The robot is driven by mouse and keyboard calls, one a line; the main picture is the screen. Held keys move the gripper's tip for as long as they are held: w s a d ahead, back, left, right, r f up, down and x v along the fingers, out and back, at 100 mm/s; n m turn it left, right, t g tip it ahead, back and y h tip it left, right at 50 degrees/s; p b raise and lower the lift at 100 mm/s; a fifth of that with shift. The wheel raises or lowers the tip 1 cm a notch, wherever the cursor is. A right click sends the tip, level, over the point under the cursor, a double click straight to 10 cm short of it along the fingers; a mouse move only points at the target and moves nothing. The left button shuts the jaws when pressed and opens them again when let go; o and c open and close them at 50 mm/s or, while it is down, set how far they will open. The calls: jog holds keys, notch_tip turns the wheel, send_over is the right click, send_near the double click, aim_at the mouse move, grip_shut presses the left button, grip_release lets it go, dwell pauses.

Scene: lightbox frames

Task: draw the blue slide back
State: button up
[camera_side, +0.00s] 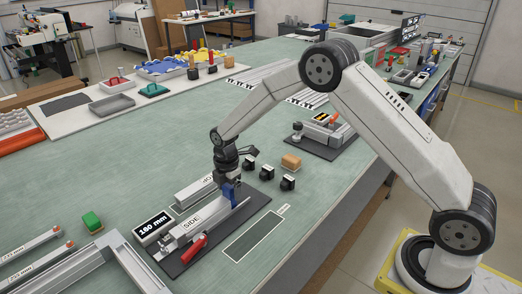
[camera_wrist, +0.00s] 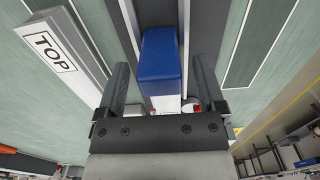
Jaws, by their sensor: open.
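The blue slide (camera_wrist: 161,58) is a block on a pale rail. In the wrist view it lies between the two fingers of my gripper (camera_wrist: 160,75), with a gap on each side. In the side view my gripper (camera_side: 228,181) points down at the blue slide (camera_side: 230,196), which it partly hides. The jaws are open. I cannot tell how far down the fingers reach beside the block. The slide sits on a fixture labelled SIDE (camera_side: 191,222), on a dark base plate (camera_side: 243,215). A red handle (camera_side: 194,249) is at the fixture's near end.
A display reading 160 mm (camera_side: 153,228) stands left of the fixture. A bar labelled TOP (camera_wrist: 62,50) runs along the slide's left. Several small black blocks (camera_side: 268,172) and a tan block (camera_side: 290,161) stand right. An outlined grey rectangle (camera_side: 254,236) lies bare in front.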

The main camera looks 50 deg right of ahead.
jog(key=shift+f, duration=0.9)
grip_shut()
